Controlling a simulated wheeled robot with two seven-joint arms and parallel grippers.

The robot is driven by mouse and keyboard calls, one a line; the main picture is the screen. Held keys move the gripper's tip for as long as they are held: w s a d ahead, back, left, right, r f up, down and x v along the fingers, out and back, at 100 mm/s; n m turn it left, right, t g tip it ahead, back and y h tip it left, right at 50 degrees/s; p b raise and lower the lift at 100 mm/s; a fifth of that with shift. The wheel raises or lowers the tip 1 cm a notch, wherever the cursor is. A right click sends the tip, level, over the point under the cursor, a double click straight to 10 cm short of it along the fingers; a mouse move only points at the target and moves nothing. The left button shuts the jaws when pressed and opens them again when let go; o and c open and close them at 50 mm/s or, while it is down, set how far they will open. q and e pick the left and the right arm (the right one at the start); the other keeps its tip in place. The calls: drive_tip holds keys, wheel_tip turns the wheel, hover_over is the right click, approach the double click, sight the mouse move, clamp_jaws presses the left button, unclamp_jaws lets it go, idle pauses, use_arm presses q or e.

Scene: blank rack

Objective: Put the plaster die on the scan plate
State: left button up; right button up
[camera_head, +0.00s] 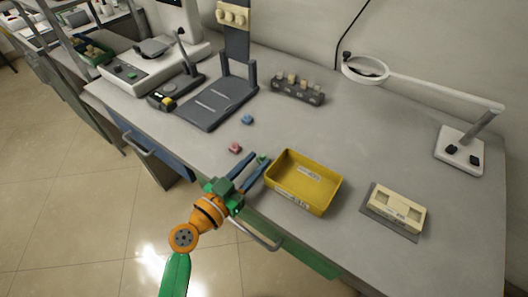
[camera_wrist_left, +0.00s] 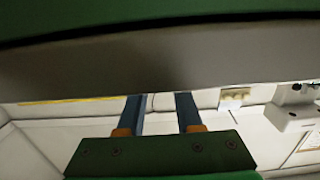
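My left gripper (camera_head: 257,163) is at the table's front edge, left of the yellow tray. Its two blue fingers are spread apart, and they also show apart with nothing held in the wrist view (camera_wrist_left: 160,103). Small cream pieces stand in a dark grey holder (camera_head: 312,98) at the back middle; one may be the plaster die, but I cannot tell. A flat dark grey plate (camera_head: 205,114) lies at the foot of an upright stand, left of the holder. I cannot tell whether it is the scan plate. My right gripper is not in view.
A yellow tray (camera_head: 325,204) stands beside the gripper. Small pink (camera_head: 235,148), blue (camera_head: 247,119) and green (camera_head: 262,159) pieces lie nearby. A cream block (camera_head: 397,207) rests on a grey mat at right. A magnifier lamp (camera_head: 460,150) stands back right.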

sight(263, 159)
use_arm(q)
drive_tip(key=shift+x, duration=1.25)
drive_tip(key=shift+s+a+f, duration=0.1)
drive_tip(key=shift+f, duration=0.05)
clamp_jaws()
